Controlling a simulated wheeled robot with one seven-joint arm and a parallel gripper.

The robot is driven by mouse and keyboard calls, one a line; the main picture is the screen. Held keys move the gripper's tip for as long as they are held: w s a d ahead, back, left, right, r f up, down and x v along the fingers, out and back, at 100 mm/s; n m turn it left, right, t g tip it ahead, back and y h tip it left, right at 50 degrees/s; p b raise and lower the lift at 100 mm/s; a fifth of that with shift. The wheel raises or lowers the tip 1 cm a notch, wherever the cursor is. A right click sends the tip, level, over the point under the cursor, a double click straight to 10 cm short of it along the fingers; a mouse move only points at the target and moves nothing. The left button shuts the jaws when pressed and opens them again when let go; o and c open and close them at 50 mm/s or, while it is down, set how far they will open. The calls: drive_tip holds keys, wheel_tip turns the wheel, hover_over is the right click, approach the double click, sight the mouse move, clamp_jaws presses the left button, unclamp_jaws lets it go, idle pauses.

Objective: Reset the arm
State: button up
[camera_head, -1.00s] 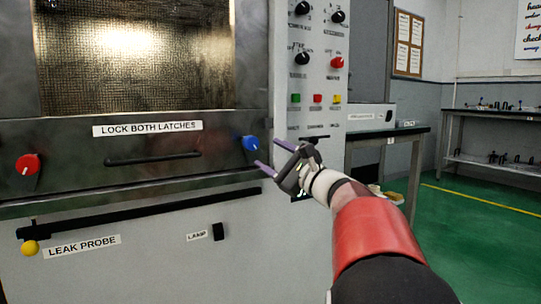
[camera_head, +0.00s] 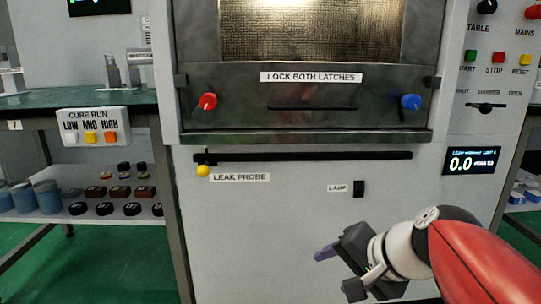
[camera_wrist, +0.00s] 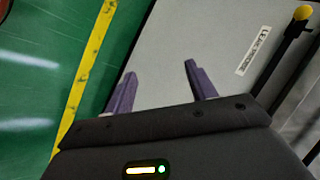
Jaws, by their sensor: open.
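My gripper (camera_head: 336,262) is low at the right of the head view, in front of the white lower cabinet panel (camera_head: 270,235). Its purple fingers are apart and hold nothing; the wrist view also shows both fingers (camera_wrist: 160,72) with the panel beyond. In the head view one finger is largely hidden. The gripper is below and well apart from the blue latch knob (camera_head: 411,102). The red latch knob (camera_head: 208,101) is at the left of the microwave door (camera_head: 315,119), which looks shut.
A control panel (camera_head: 490,75) is at right. A bench (camera_head: 85,99) with a CURE RUN button box (camera_head: 93,127) stands left, above a shelf of jars and pucks. Green floor shows below it.

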drive_tip(key=s+d+f+n+g+h, duration=0.1)
drive_tip(key=s+d+f+n+h, duration=0.3)
drive_tip(key=s+f+n, duration=0.5)
wheel_tip(320, 180, up, 14)
drive_tip(key=s+m+h+p, duration=0.1)
drive_tip(key=p, duration=1.2)
drive_tip(key=shift+a+r+m, duration=0.2)
drive_tip(key=shift+a+m, duration=0.1)
drive_tip(key=shift+s, duration=0.1)
drive_tip(key=shift+c, duration=0.2)
